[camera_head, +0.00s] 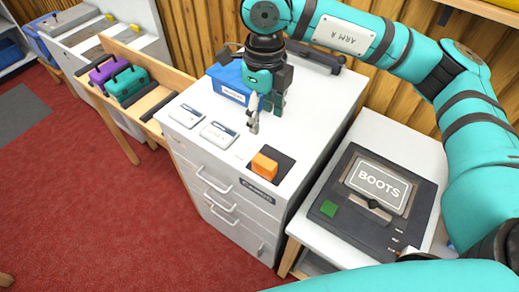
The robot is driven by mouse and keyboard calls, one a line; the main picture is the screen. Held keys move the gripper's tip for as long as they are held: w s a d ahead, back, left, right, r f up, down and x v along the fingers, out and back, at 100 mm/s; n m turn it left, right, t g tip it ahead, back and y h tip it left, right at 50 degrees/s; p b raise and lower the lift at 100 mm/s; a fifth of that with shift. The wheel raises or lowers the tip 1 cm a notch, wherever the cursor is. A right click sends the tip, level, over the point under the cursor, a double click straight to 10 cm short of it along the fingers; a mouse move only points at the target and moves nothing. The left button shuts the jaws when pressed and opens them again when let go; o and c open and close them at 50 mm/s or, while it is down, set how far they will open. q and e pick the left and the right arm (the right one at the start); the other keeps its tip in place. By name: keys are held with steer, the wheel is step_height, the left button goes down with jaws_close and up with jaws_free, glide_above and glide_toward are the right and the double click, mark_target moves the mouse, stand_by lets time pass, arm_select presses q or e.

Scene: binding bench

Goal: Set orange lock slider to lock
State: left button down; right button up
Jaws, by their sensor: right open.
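The orange lock slider (264,166) sits on a dark recessed plate (283,170) at the front right of the white cabinet's top. It stands toward the left side of that plate. My right gripper (253,128) points down above the cabinet top, behind and slightly left of the slider. It is open, appears empty and is apart from the slider. Any lock marking by the slider is too small to read. My left gripper is not in view.
The white cabinet (225,187) carries two small label plates (218,134) and a blue box (228,85). A dark device marked BOOTS (376,189) stands on a lower table at right. Purple (109,70) and green (127,82) cases stand at left.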

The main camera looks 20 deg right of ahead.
mark_target(265, 162)
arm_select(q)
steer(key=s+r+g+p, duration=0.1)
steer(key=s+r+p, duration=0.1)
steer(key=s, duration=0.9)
arm_select(e)
steer(key=f, duration=0.2)
steer(key=s+f, duration=0.1)
steer(key=f, duration=0.1)
steer(key=s+f, duration=0.1)
steer(key=f, duration=0.1)
steer(key=shift+s+f, duration=0.15)
steer(key=f, duration=0.2)
steer(key=f+p, duration=0.1)
steer(key=f, duration=0.2)
steer(key=f+p, duration=0.1)
steer(key=f, duration=0.2)
steer(key=shift+w, duration=0.3)
steer(key=shift+f, duration=0.4)
steer(key=shift+w+f, duration=0.1)
steer(key=shift+f, duration=0.3)
jaws_close()
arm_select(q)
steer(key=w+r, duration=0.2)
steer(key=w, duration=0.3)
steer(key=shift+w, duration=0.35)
